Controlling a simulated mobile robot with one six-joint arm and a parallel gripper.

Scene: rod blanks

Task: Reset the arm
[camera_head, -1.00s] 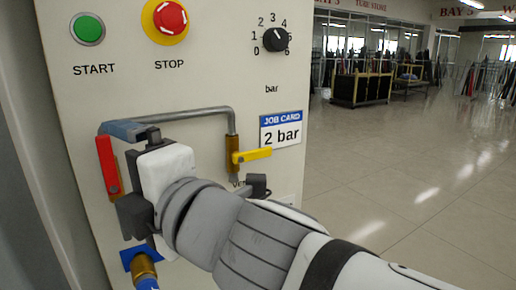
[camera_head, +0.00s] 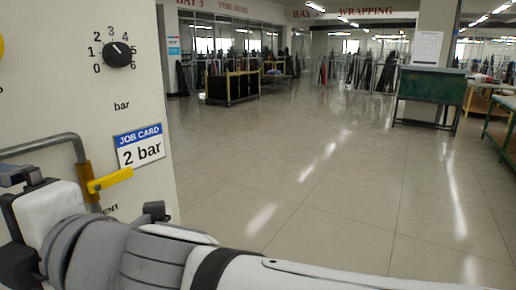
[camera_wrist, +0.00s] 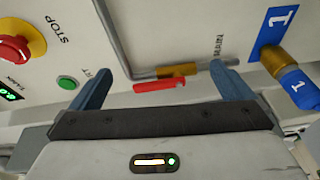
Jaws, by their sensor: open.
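My gripper (camera_wrist: 160,72) is open in the wrist view, its two blue fingers wide apart and nothing gripped. A red valve handle (camera_wrist: 158,87) on a brass body (camera_wrist: 178,70) shows in the gap between the fingers, lying along the pipe. Whether the fingers' tips reach past it I cannot tell. In the head view my gripper (camera_head: 14,182) is at the left edge, partly cut off, in front of the panel (camera_head: 60,95). My arm stretches from the lower right to it. The red handle is out of sight there.
A yellow valve handle (camera_head: 108,180) sits beside my wrist, below the "2 bar" job card (camera_head: 139,146). A black dial (camera_head: 118,54) is above. The wrist view shows a red stop button (camera_wrist: 14,49), green button (camera_wrist: 67,83) and blue-tagged hose (camera_wrist: 297,86). Open floor (camera_head: 300,190) lies right.

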